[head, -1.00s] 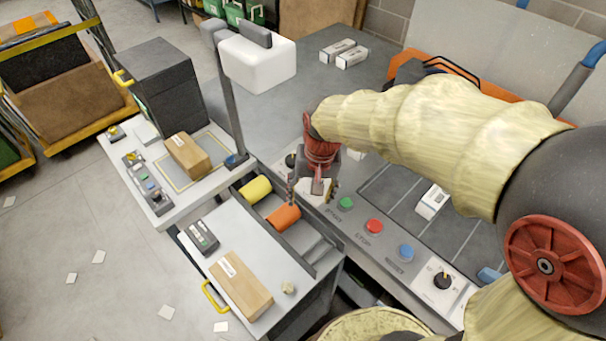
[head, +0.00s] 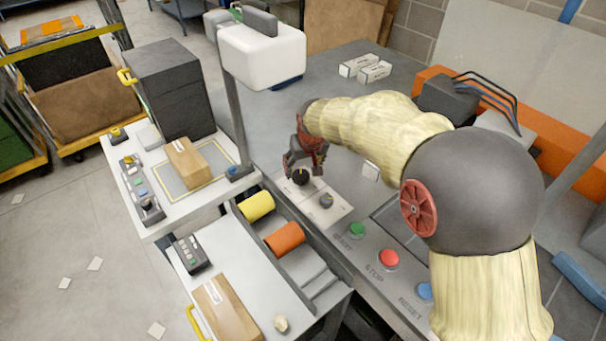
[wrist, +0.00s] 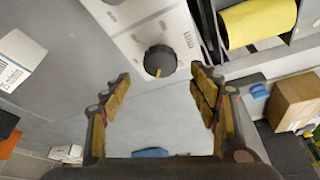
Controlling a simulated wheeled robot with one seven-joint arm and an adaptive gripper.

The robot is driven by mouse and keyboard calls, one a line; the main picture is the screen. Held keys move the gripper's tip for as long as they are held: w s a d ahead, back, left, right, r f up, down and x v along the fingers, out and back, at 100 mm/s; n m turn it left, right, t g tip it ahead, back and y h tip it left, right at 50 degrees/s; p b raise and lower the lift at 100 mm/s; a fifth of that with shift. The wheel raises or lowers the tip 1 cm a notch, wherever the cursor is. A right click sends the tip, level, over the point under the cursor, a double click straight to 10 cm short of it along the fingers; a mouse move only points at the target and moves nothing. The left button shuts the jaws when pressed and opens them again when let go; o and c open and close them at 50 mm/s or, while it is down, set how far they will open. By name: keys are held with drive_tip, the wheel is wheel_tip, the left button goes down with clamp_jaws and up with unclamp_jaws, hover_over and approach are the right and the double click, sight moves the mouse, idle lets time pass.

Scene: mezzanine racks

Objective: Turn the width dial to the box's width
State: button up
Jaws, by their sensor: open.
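A black dial (head: 300,176) with a yellow pointer sits on a white panel at the console's left end; it also shows in the wrist view (wrist: 160,60). A second dial (head: 326,201) sits beside it, nearer the green button. The panel's labels are too small to read, so I cannot tell which is the width dial. My gripper (head: 303,168) is open and empty above the black dial. In the wrist view its fingers (wrist: 162,88) are spread wide, with the dial beyond them, apart from both. A cardboard box (head: 186,163) lies on the yellow-outlined plate at left.
Green (head: 357,229), red (head: 389,258) and blue (head: 425,291) buttons line the console's front. Yellow (head: 257,205) and orange (head: 285,238) rollers lie below the dials. A white overhead unit (head: 262,55) stands on a post behind. Another box (head: 226,305) lies on the lower table.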

sight(301, 175)
drive_tip(key=b+x, duration=0.1)
drive_tip(key=x, duration=0.4)
drive_tip(key=shift+w+f+b, duration=0.1)
drive_tip(key=shift+f+b, duration=0.25)
drive_tip(key=c, duration=1.1)
drive_tip(key=shift+c, duration=0.4)
